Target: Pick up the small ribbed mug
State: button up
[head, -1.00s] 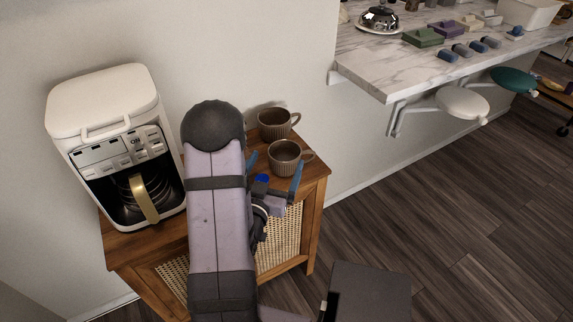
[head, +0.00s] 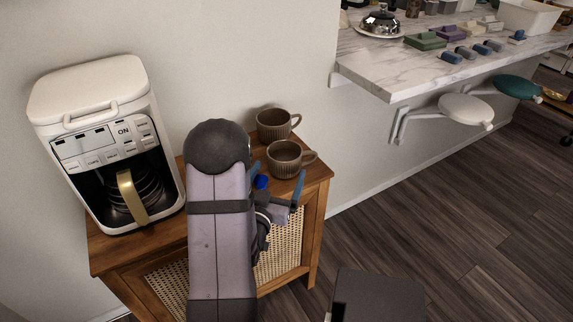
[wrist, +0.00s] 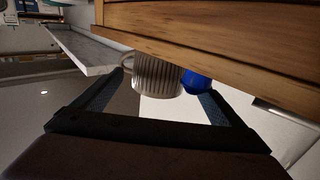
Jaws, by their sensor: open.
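Two brown ribbed mugs stand upright on the wooden cabinet (head: 219,273): a rear mug (head: 272,131) by the wall and a front mug (head: 283,167) nearer its right corner. They look alike, and I cannot tell which is smaller. My gripper (head: 279,171) is open and empty at the near side of the front mug, with one blue finger toward each side of it. In the wrist view a ribbed mug (wrist: 157,75) shows between the spread fingers of my gripper (wrist: 163,87). I cannot tell whether the fingers touch it.
A blue rounded thing (wrist: 196,83) shows beside the mug in the wrist view. A white coffee maker (head: 95,110) stands on the cabinet's left. A marble counter (head: 400,68) with several items and fold-out seats is at the upper right. Open floor lies right.

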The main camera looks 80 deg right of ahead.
jog(key=shift+d+p, duration=0.55)
jog(key=shift+d, duration=2)
jog(key=c, duration=1.4)
jog(key=shift+r, duration=0.1)
jog(key=shift+c, duration=1.1)
jog(key=shift+r, duration=0.15)
notch_tip(320, 180, up, 10)
jog(key=p, duration=0.1)
jog(key=shift+f, duration=0.2)
